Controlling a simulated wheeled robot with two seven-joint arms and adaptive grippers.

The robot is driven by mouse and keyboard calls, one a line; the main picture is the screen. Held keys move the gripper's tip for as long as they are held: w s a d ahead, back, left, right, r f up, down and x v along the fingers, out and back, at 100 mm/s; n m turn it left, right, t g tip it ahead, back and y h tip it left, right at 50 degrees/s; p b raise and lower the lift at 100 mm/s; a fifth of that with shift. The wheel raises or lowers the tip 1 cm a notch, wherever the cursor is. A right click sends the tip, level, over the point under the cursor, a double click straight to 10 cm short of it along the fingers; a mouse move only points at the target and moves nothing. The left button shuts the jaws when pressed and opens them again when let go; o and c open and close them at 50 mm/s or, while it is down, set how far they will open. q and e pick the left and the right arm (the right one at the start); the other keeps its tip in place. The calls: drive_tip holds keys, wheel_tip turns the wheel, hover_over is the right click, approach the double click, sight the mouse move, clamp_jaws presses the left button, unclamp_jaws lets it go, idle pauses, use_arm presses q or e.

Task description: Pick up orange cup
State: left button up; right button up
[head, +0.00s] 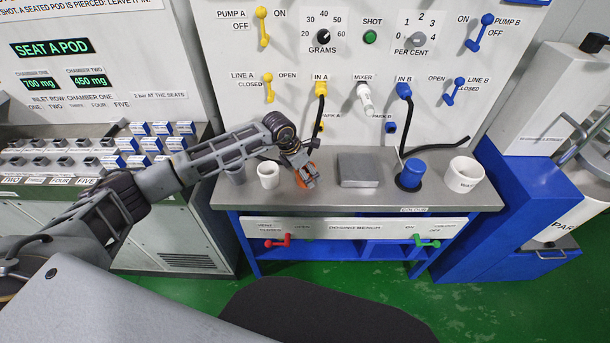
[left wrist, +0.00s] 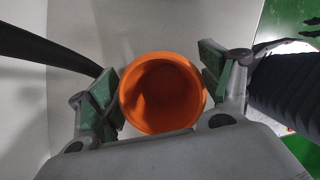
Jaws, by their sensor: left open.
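The orange cup (left wrist: 162,92) stands upright on the grey bench top, seen from above in the left wrist view, with its round mouth facing the camera. My left gripper (left wrist: 160,88) is open, with one green-padded finger on each side of the cup. Its left finger looks close to the cup's rim; whether it touches I cannot tell. In the head view my left gripper (head: 304,178) hides part of the cup, and only bits of orange (head: 303,176) show around the fingers. My right gripper is not in view.
A white cup (head: 268,181) stands left of the gripper, and a grey cup (head: 236,173) further left. The panel with hanging hoses rises behind the bench top (head: 340,197).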

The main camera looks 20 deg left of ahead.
use_arm(q)
drive_tip(key=shift+x, duration=0.8)
drive_tip(key=c, duration=1.1)
